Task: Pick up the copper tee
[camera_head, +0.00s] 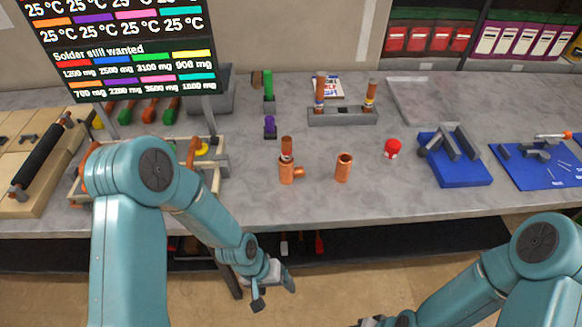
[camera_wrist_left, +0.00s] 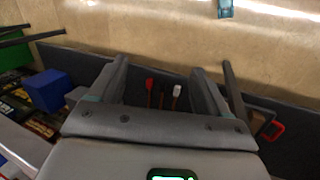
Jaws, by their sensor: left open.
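The copper tee (camera_head: 286,173) stands on the grey bench near its front edge, with its side branch pointing right. A copper pipe piece with a pale band (camera_head: 286,148) rises from its top. My left gripper (camera_head: 273,292) is open and empty, below and in front of the bench edge, apart from the tee. In the left wrist view its two fingers (camera_wrist_left: 158,82) are spread, with nothing between them; the tee does not show there. My right gripper (camera_head: 372,321) is barely in view at the bottom edge, and its jaws are hidden.
A short copper fitting (camera_head: 343,168) stands to the tee's right, and a red-capped jar (camera_head: 392,149) farther right. Behind are a purple item (camera_head: 270,128) and a grey holder (camera_head: 343,117) with pipes. A wooden rack (camera_head: 212,180) lies left. Tools (camera_wrist_left: 162,95) show below in the wrist view.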

